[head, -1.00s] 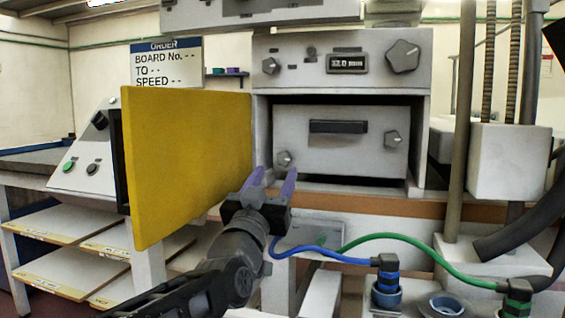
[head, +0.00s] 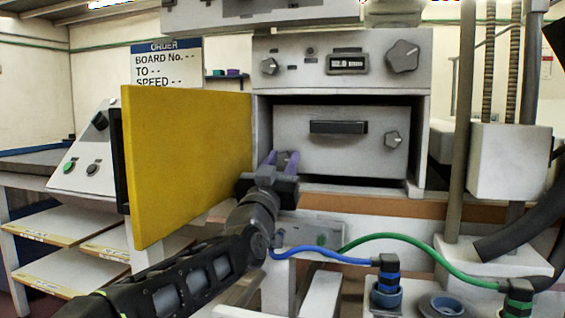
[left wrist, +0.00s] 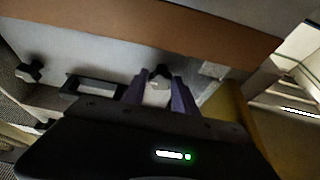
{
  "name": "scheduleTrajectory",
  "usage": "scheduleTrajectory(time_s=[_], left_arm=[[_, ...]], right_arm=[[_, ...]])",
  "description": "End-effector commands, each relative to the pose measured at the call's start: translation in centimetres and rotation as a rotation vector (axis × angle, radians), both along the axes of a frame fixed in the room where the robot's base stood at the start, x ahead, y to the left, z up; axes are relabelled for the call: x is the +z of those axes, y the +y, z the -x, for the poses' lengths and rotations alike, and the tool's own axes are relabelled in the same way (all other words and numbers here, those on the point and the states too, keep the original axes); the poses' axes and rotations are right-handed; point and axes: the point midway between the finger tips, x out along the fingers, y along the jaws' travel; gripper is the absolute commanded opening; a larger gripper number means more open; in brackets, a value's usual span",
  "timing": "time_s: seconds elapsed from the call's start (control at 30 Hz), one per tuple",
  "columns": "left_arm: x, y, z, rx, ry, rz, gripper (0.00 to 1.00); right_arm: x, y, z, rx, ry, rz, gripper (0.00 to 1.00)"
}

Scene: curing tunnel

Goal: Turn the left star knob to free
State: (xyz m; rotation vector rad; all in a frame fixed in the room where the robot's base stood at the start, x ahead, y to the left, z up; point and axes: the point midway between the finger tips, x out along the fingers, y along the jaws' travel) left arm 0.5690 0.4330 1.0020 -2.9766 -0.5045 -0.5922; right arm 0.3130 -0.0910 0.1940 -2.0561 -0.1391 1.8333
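The left star knob (head: 281,160) is a small grey knob low on the left of the grey drawer front (head: 338,150). My left gripper (head: 280,158) is right at it, its two purple fingers on either side, mostly hiding it in the head view. In the left wrist view the knob (left wrist: 160,73) shows between the fingertips of my left gripper (left wrist: 158,90), which stand apart with gaps beside it. Whether a finger touches it I cannot tell. The right star knob (head: 393,140) is on the drawer's right side. My right gripper is not in view.
A yellow panel (head: 187,165) stands close left of my left gripper. A dark handle (head: 338,127) is on the drawer. Above are a display (head: 347,65) and a larger star knob (head: 403,57). Blue (head: 325,255) and green hoses (head: 430,250) run below right.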

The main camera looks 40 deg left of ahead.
Motion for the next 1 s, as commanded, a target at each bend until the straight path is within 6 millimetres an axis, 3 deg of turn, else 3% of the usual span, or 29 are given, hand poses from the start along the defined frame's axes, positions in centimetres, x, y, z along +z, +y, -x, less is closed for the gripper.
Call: scheduleTrajectory(time_s=[0.4, 1.0], left_arm=[[-0.02, -0.01, 0.01, 0.000, 0.000, 0.000, 0.00], [0.06, -0.11, -0.06, -0.001, -0.027, 0.083, 0.00]], right_arm=[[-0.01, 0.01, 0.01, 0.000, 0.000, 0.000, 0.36], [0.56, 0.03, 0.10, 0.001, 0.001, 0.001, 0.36]])
